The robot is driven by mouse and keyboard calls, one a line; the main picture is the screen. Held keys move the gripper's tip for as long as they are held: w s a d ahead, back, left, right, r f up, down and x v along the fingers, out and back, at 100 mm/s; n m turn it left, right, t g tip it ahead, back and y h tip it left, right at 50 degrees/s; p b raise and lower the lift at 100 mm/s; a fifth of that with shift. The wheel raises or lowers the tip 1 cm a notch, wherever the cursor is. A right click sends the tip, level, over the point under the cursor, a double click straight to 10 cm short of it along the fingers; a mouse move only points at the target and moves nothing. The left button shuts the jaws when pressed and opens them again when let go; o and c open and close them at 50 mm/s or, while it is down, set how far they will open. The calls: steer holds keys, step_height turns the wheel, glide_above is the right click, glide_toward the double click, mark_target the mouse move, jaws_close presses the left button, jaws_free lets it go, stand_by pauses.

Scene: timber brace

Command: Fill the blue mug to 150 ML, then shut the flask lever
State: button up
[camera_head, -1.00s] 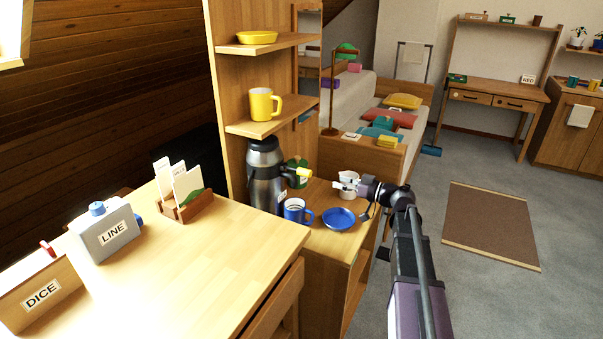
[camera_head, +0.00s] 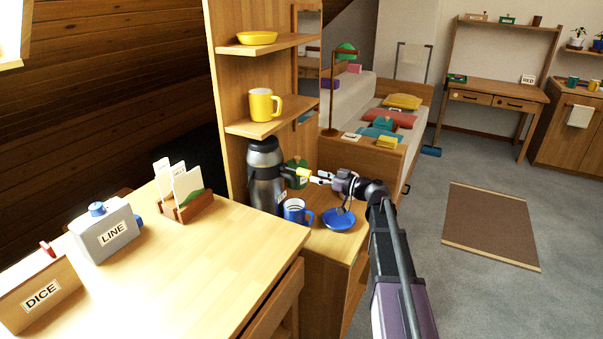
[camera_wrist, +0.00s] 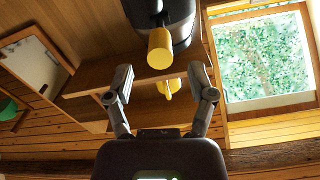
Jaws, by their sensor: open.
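The dark and steel flask (camera_head: 264,188) stands on the small cabinet beside the tall shelf. Its yellow-tipped lever (camera_head: 304,173) points right, toward my gripper. The blue mug (camera_head: 297,211) stands upright in front of the flask; its inside and fill level cannot be made out. My gripper (camera_head: 319,178) is open and empty, just right of the lever tip. In the wrist view the yellow lever tip (camera_wrist: 160,48) lies ahead, centred between the two spread fingers (camera_wrist: 160,82), with no clear contact.
A blue saucer (camera_head: 338,222) sits right of the mug, below my gripper. A green container (camera_head: 297,180) stands behind the lever. A yellow mug (camera_head: 264,105) is on the shelf above. The desk (camera_head: 190,265) on the left holds a card rack (camera_head: 184,205).

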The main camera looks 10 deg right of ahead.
mark_target(304, 172)
steer(key=shift+x, duration=3.1)
jaws_close()
